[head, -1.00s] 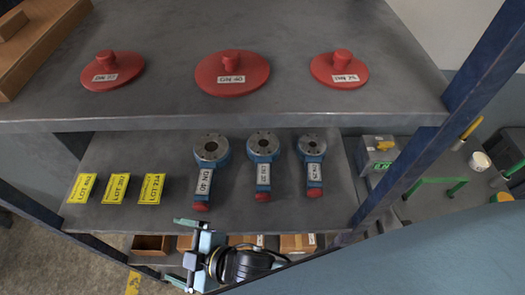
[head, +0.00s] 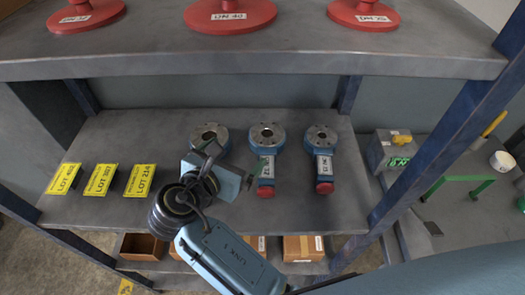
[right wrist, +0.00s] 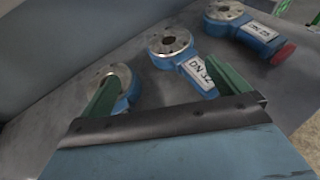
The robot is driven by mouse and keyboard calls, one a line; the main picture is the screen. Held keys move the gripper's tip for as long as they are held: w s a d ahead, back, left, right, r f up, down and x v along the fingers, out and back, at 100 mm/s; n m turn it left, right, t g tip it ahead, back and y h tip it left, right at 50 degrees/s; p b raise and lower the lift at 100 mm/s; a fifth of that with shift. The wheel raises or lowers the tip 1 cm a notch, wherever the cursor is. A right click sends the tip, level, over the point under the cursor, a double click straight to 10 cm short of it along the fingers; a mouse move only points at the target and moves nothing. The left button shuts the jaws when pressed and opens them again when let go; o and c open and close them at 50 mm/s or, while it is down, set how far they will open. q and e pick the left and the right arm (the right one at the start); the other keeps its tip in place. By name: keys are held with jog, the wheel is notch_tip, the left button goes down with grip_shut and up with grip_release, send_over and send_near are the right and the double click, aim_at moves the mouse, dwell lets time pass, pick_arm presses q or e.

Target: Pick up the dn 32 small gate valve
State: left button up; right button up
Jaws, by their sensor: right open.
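The DN 32 gate valve (head: 266,140) is the middle one of three blue valves on the lower shelf. It has a grey round flange, a white label and a red end cap. In the right wrist view the DN 32 valve (right wrist: 172,42) lies ahead, between the fingers in the picture, not gripped. My right gripper (head: 235,166) is open and empty, just left of the DN 32 valve. It covers part of the left valve (head: 209,136), whose label is hidden. The right valve (head: 321,139) stands clear. My left gripper is not in view.
Yellow lot signs (head: 103,179) stand at the left of the lower shelf (head: 180,125). A blue post (head: 440,130) bounds the right side. Boxes (head: 300,247) sit below.

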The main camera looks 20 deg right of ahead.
jog(key=shift+s+d+f+g+h, duration=0.2)
jog(key=shift+d+g+h, duration=0.1)
send_near(266, 135)
jog(key=x, duration=0.3)
jog(key=shift+b, duration=0.4)
jog(key=shift+b+x, duration=0.4)
jog(key=shift+x, duration=2.7)
jog(key=c, duration=1.7)
jog(key=shift+r, duration=0.3)
